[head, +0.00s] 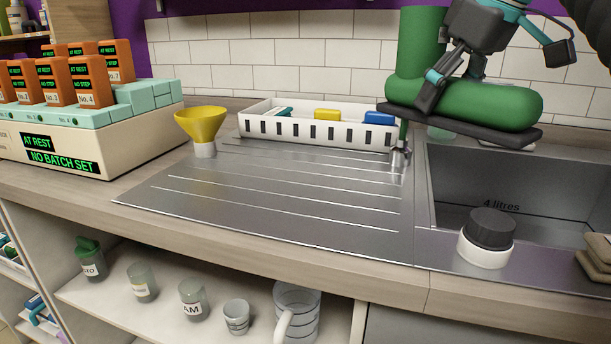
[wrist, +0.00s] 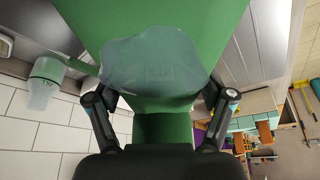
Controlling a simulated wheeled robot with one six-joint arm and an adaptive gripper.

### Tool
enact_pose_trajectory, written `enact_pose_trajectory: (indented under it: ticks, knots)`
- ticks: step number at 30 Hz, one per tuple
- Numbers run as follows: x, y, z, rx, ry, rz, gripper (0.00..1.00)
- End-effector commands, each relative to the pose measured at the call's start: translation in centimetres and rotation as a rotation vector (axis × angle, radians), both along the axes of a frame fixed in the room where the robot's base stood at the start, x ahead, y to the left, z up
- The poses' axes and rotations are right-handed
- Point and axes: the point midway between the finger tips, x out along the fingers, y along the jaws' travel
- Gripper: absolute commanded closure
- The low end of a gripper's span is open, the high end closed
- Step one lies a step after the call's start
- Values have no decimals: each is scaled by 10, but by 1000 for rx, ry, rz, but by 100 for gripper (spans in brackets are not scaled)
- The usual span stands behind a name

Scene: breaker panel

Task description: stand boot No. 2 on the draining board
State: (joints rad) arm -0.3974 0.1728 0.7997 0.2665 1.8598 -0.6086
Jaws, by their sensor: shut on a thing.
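A green boot (head: 490,103) with a dark sole hangs upright in the air at the upper right of the head view, its toe pointing right. My gripper (head: 436,88) is shut on it, with one finger lying across its near side. In the wrist view the boot (wrist: 160,20) fills the upper middle, between the two fingers of my gripper (wrist: 158,100). A pale, see-through patch (wrist: 160,72) shows on the boot there. No number is readable on the boot.
The sink (head: 525,190) is right of the board, with a tap (head: 399,157) between them. A white rack (head: 265,128) stands along the board's back edge. A yellow funnel (head: 202,124) stands at back left. A black-topped white container (head: 487,240) sits at the sink's front edge.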

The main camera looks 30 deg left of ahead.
Motion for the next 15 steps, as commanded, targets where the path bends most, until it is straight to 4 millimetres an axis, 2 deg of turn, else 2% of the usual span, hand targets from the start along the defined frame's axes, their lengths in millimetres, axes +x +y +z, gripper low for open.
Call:
enact_pose_trajectory:
  ticks: [1,3,6,11,15]
  knots:
    - [-8,16,-1,1,-1,64,86]
    - [-15,31,-4,1,-2,134,86]
    - [-24,47,-6,2,-2,205,86]
    - [-31,61,-10,3,-2,253,86]
    - [-36,81,-22,2,-2,260,86]
